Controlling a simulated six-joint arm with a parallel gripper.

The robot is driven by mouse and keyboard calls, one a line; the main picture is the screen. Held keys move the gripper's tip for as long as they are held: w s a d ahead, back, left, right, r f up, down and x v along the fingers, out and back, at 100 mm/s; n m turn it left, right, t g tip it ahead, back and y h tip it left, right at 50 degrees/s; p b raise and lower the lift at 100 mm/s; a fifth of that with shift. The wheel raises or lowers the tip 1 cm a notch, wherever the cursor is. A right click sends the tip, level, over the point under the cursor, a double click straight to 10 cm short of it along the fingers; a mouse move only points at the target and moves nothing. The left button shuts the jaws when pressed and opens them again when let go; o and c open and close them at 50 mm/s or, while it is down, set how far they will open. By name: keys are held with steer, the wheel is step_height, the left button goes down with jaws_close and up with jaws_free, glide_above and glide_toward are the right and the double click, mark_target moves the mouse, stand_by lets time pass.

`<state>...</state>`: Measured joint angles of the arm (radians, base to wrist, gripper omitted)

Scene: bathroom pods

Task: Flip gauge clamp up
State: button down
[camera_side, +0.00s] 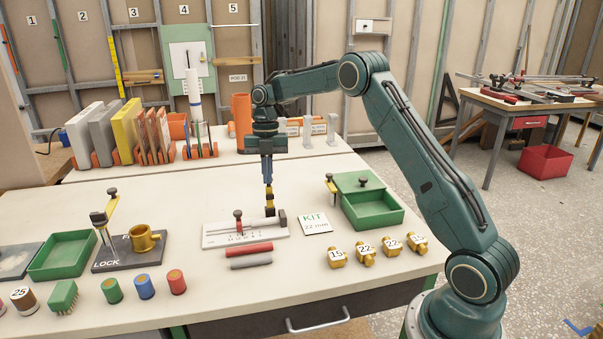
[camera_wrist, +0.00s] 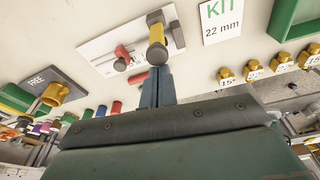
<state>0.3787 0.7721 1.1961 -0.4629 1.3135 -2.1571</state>
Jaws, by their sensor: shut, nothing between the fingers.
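The white gauge plate (camera_side: 218,240) lies on the bench with number marks along its front. At its right end is a yellow clamp lever (camera_side: 270,197) with dark knobs, which looks upright. My gripper (camera_side: 268,184) points down right above the lever, shut and empty. Its fingertips also show in the wrist view (camera_wrist: 157,72). I cannot tell whether they touch the lever.
Red and grey rods (camera_side: 249,250) lie in front of the plate. A KIT 22 mm card (camera_side: 315,227) and a green box (camera_side: 374,208) are to the right, with several brass fittings (camera_side: 365,249) in front. The lock board (camera_side: 128,255) stands left.

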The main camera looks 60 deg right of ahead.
steer(key=shift+w+d+r, duration=0.1)
steer(key=shift+w+d, duration=0.05)
steer(key=shift+d, duration=0.1)
steer(key=shift+s+a+f+t+h, duration=1.35)
steer(key=shift+s+a+f+t, duration=0.05)
steer(key=shift+s+a+f, duration=0.45)
steer(key=shift+s+a+f+t+h, duration=1.4)
steer(key=shift+s+a+f, duration=0.3)
steer(key=shift+a+f, duration=0.15)
steer(key=shift+s+a+f+t+h, duration=0.1)
steer(key=shift+s+f+t+h, duration=0.05)
steer(key=shift+f+t+h, duration=0.2)
steer(key=shift+s+a+f+t+h, duration=0.1)
steer(key=shift+f+t+h, duration=0.15)
steer(key=shift+f, duration=0.2)
steer(key=shift+s+a+f, duration=0.1)
steer(key=shift+a+f, duration=0.05)
steer(key=shift+f, duration=0.75)
steer(key=shift+f+t+h, duration=0.65)
steer(key=shift+t+h, duration=0.2)
steer(key=shift+t, duration=0.15)
